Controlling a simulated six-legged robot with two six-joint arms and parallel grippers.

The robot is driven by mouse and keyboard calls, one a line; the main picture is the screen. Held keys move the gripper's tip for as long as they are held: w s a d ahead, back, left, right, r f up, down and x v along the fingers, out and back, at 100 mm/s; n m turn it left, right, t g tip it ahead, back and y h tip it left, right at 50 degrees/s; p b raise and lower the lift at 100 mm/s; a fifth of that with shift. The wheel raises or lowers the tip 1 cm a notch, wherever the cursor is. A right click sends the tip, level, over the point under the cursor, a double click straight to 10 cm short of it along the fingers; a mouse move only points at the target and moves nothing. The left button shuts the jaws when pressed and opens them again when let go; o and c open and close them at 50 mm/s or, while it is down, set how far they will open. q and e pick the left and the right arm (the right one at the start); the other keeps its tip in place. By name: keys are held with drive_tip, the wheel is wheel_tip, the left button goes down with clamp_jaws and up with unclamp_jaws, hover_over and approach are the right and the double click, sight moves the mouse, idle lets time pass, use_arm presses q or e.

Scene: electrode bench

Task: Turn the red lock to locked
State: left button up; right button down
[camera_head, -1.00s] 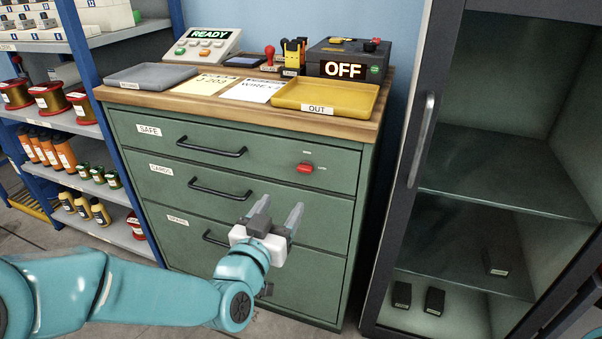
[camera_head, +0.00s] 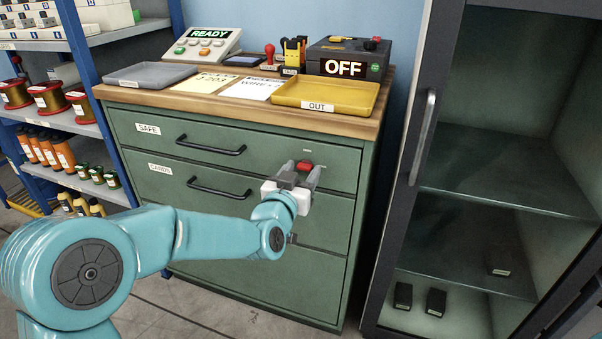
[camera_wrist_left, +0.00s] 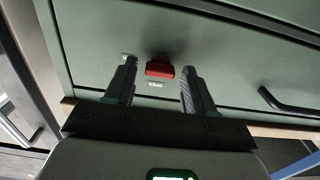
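The red lock (camera_head: 305,166) is a small red knob on the right side of the top green drawer, labelled SAFE (camera_head: 148,129). The left gripper (camera_wrist_left: 157,72) is open, and no contact shows. My right gripper is not in view.
The wooden bench top carries a yellow OUT tray (camera_head: 325,95), a grey tray (camera_head: 150,76) and a black box showing OFF (camera_head: 345,62). Drawer handles (camera_head: 211,147) stick out left of the lock.

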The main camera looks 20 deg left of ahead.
use_arm(q)
clamp_jaws()
drive_tip(key=shift+f+n+b, duration=0.2)
drive_tip(key=shift+n+b, duration=0.1)
drive_tip(key=shift+b, duration=0.25)
drive_tip(key=shift+n+b, duration=0.3)
drive_tip(key=shift+r, duration=0.2)
drive_tip(key=shift+o, duration=1.6)
unclamp_jaws()
drive_tip(key=s+p, duration=0.2)
drive_tip(key=s, duration=1.4)
drive_tip(key=shift+s+a, duration=0.15)
drive_tip(key=shift+a, duration=0.15)
